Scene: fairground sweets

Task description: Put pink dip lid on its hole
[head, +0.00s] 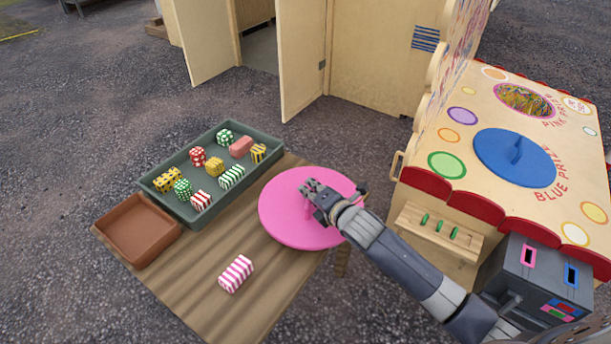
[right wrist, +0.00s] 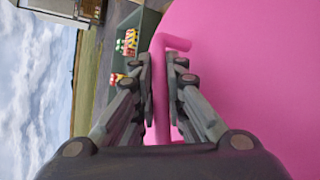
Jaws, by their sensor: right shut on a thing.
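The pink dip lid (head: 285,226) is a round pink disc at the right end of the wooden table, overhanging its edge. I cannot tell whether it rests on the table or is just above it. My right gripper (head: 312,192) is over the lid and shut on its upright handle. In the right wrist view, the fingers (right wrist: 160,75) close on either side of the pink handle (right wrist: 159,95), with the lid (right wrist: 255,70) filling the right side. The open hole (head: 525,99), full of multicoloured stuff, is at the far end of the booth top, beside pink lettering. My left gripper is out of view.
A blue lid (head: 490,152) lies on the nearer booth top (head: 480,95). A scalloped red edge, a small wooden shelf (head: 420,226) and a dark slotted box (head: 520,284) front the booth. The table (head: 195,290) holds a green tray (head: 192,222), a brown tray (head: 137,258) and a pink-striped block (head: 236,274).

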